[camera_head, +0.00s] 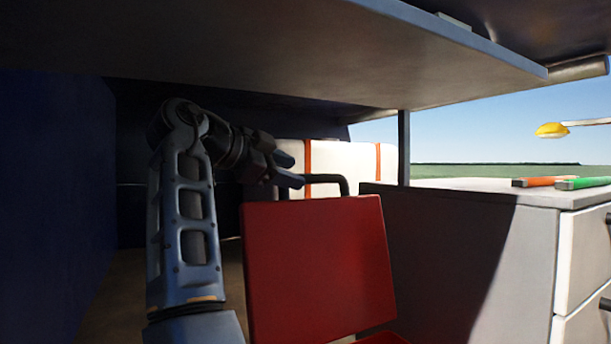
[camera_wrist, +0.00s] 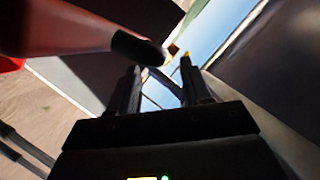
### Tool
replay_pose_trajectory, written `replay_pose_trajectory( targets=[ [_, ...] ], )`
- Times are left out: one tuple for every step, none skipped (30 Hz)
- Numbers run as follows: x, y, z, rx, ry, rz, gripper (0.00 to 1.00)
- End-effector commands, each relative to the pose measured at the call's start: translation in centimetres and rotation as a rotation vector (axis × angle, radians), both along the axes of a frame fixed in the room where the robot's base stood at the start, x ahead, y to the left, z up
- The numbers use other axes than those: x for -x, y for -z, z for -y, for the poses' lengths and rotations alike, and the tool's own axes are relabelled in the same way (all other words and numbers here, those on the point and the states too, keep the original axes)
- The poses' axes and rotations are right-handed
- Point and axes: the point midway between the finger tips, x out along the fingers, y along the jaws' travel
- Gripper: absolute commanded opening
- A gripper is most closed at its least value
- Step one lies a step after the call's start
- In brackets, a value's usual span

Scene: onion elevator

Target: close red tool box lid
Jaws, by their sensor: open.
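The red tool box lid (camera_head: 318,270) stands raised, nearly upright, in the lower middle of the head view. A black handle (camera_head: 330,180) shows along its top edge. Only a sliver of the red box body (camera_head: 385,339) shows at the bottom; the rest is out of frame. My gripper (camera_head: 294,171) is open at the lid's upper left corner, close to the handle. In the wrist view the red lid (camera_wrist: 75,22) and a black handle part (camera_wrist: 140,47) lie just beyond my fingertips (camera_wrist: 160,68). I cannot tell whether they touch.
A grey cabinet (camera_head: 450,250) stands right of the lid, with orange (camera_head: 547,181) and green (camera_head: 583,183) tools on top. A low overhead panel (camera_head: 300,50) spans above my arm. A dark blue wall (camera_head: 50,180) bounds the left. A white case with orange straps (camera_head: 345,165) sits behind.

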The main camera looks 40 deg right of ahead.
Motion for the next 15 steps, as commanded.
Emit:
replay_pose_trajectory(
  targets=[
    [0.0,0.1,0.9,-0.001,0.002,-0.002,0.48],
    [0.1,0.2,1.4,-0.001,0.002,-0.002,0.48],
    [0.1,0.4,2.0,0.000,0.003,-0.001,0.48],
    [0.1,0.5,2.4,0.001,0.002,-0.001,0.48],
    [0.1,0.6,2.8,0.001,0.002,-0.001,0.48],
    [0.1,0.8,3.3,-0.001,0.002,-0.002,0.48],
    [0.1,0.9,3.6,-0.001,0.002,-0.002,0.48],
    [0.1,1.0,3.9,0.000,0.001,-0.001,0.48],
    [0.1,1.1,4.2,0.001,0.000,-0.001,0.48],
    [0.1,1.2,4.4,0.001,0.000,-0.001,0.48],
    [0.1,1.3,4.6,0.001,0.000,-0.001,0.48],
    [0.1,1.3,4.8,0.001,0.001,0.000,0.48],
    [0.1,1.4,4.9,0.001,0.001,0.000,0.48],
    [0.1,1.4,5.0,0.001,0.001,0.000,0.48],
    [0.1,1.4,5.0,0.001,0.001,0.000,0.48]
  ],
)
